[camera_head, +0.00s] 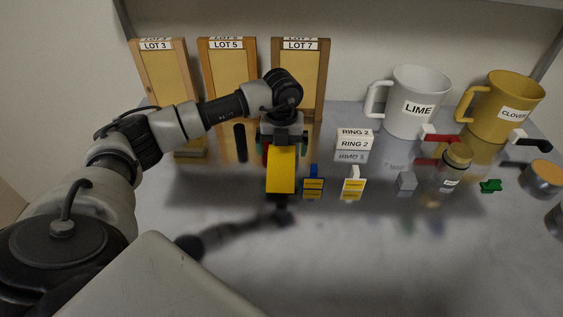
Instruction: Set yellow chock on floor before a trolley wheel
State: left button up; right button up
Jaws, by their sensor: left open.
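A yellow block (281,172), with dark green along its lower edge, is at the middle of the shiny grey surface. I cannot tell for sure that it is the chock. My left gripper (284,143) points down right at the block's upper end and is open. Its fingers are partly hidden, and I cannot tell whether they touch the block. A bit of red shows beside it. I make out no trolley wheel and no floor in this view. My right gripper is not in view.
Framed boards LOT 3 (164,79), LOT 5 (230,80) and LOT 7 (299,85) stand behind. White LIME (407,87) and yellow CLOVER (490,119) mugs stand back right. Small tags (352,186), a grey cube (407,181) and a corked jar (456,157) are right. The front is clear.

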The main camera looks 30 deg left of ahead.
aim_at(282, 154)
pick_arm(q)
notch_tip(282, 154, down, 4)
jog(key=shift+a+f+p, duration=0.1)
jog(key=shift+p, duration=0.3)
jog(key=shift+w, duration=0.1)
jog(key=c, duration=1.1)
jog(key=shift+c, duration=0.2)
